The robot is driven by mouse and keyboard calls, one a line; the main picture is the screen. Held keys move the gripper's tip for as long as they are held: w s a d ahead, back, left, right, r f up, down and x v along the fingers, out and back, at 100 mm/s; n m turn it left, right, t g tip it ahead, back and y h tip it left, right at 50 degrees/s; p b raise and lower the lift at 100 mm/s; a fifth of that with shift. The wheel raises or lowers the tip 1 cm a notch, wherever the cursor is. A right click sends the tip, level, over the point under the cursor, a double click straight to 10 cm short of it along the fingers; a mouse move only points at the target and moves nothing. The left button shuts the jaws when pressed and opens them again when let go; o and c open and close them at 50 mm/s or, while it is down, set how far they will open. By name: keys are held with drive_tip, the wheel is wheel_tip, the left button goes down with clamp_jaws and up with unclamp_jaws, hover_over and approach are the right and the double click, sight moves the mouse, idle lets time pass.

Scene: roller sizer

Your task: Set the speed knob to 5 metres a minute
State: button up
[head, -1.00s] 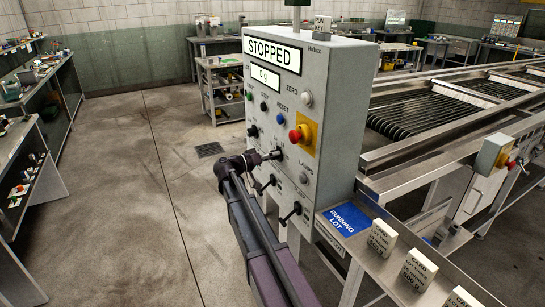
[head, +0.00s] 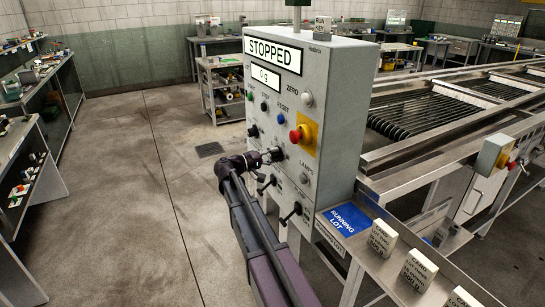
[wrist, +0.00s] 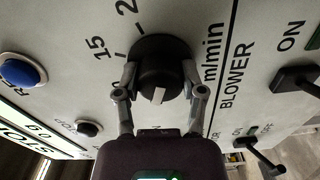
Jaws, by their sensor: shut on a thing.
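The speed knob is a round black knob (wrist: 160,68) with a pale pointer mark, in the upper middle of the wrist view. Printed marks "15" and "2", the latter cut off, lie to its upper left, and "m/min" to its right. My gripper (wrist: 160,92) is shut on the knob, one finger on each side. In the head view my gripper (head: 272,155) is at the front of the grey control panel (head: 330,120); the knob is mostly hidden there. The pale mark points down toward my gripper in the wrist view. The 5 mark is not visible.
The panel displays read "STOPPED" (head: 273,54) and "0 g" (head: 266,77). A red stop button (head: 299,135) on yellow and a blue reset button (head: 281,118) are close above. Black lever switches (head: 291,212) stick out below. The floor (head: 130,200) to the left is clear.

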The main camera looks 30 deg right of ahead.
drive_tip(key=shift+d+n, duration=0.15)
drive_tip(key=shift+n, duration=0.45)
drive_tip(key=o, duration=1.1)
drive_tip(key=shift+d, duration=0.1)
drive_tip(key=shift+o, duration=0.2)
drive_tip(key=a, duration=1.2)
drive_tip(key=shift+s, duration=0.2)
drive_tip(key=shift+a, duration=0.1)
